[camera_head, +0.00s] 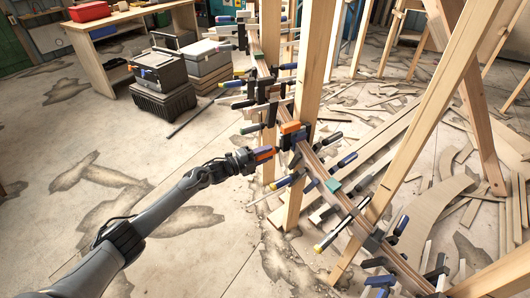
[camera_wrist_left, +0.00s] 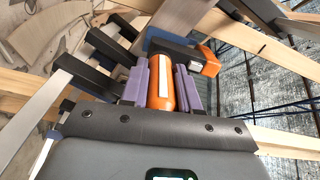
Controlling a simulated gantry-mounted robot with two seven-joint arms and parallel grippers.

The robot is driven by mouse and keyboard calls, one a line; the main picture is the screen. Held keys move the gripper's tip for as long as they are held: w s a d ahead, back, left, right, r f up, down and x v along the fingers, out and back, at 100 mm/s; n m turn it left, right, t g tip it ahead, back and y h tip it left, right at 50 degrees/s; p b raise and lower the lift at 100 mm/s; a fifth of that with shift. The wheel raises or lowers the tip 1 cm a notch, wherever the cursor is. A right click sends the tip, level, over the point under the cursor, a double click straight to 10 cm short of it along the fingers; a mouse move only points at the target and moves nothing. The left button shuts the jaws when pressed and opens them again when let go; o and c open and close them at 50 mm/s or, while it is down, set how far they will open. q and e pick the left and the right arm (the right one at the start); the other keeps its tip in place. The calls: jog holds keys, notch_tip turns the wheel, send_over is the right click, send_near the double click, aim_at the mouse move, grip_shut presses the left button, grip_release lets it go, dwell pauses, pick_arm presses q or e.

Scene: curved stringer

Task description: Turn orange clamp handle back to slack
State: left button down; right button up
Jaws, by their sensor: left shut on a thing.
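The orange clamp handle (camera_wrist_left: 161,85) shows in the left wrist view, with a pale stripe along it. It lies between the purple finger pads of my left gripper (camera_wrist_left: 160,82), which is shut on it. In the head view my left gripper (camera_head: 250,158) reaches in from the left to the orange handle (camera_head: 264,153), at the side of the curved stringer (camera_head: 335,195). The orange clamp's upper orange part (camera_head: 291,127) sits on the stringer beside a wooden post, and an orange end (camera_wrist_left: 208,61) also shows in the wrist view. My right gripper is out of view.
Several other clamps with blue, green, black and yellow-tipped handles stick out along the stringer, close to my gripper. A wooden post (camera_head: 308,65) stands just behind. Toolboxes (camera_head: 160,75) and a workbench (camera_head: 95,50) stand at the back left. The floor at left is open.

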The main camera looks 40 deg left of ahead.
pick_arm(q)
jog(key=n+p, duration=0.1)
jog(key=n, duration=0.2)
jog(key=shift+n, duration=0.4)
jog(key=n+p, duration=0.1)
jog(key=n, duration=0.2)
jog(key=shift+n, duration=0.3)
jog(key=n, duration=0.3)
jog(key=shift+p, duration=0.4)
jog(key=shift+d+n+p, duration=0.1)
jog(key=shift+n+p, duration=0.2)
jog(key=shift+n, duration=1.4)
jog(key=shift+f, duration=0.1)
jog(key=c, duration=0.8)
grip_release()
jog(key=shift+s, duration=0.15)
